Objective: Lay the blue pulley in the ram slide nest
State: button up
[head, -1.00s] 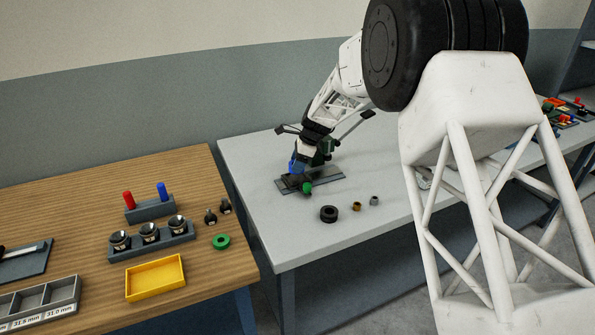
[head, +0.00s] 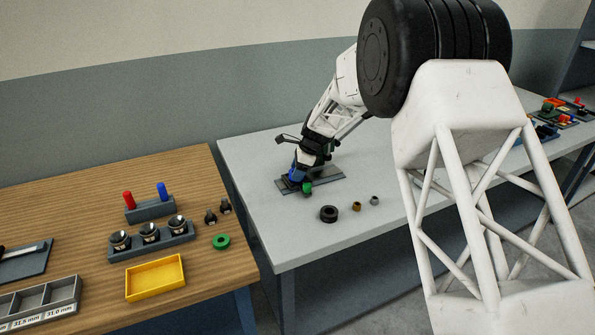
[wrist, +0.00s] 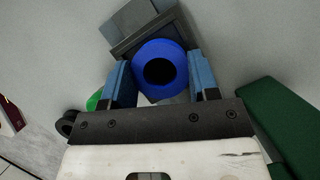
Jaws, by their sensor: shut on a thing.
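The blue pulley (wrist: 160,48) is a thick ring with a dark central hole. In the wrist view it sits between the two blue-grey fingers of my gripper (wrist: 161,78), which are shut on it. In the head view the pulley (head: 296,174) is low over the dark grey slide plate (head: 328,181) on the grey table, mostly covered by my gripper (head: 299,170). The grey ram slide nest (wrist: 146,22) shows just beyond the pulley in the wrist view and is partly hidden by it. I cannot tell whether the pulley touches it.
A green knob (head: 307,188) stands at the plate's front edge. A green bar (wrist: 270,125) lies right of my gripper. The wooden bench holds a yellow tray (head: 155,278) and a green ring (head: 221,241).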

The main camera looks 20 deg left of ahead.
jog(key=shift+f, duration=0.1)
jog(key=o, duration=1.1)
jog(key=shift+c, duration=0.2)
jog(key=shift+w+d+r, duration=0.1)
jog(key=shift+w+r, duration=0.05)
jog(key=shift+r, duration=0.5)
jog(key=v, duration=1.1)
jog(key=shift+d, duration=0.15)
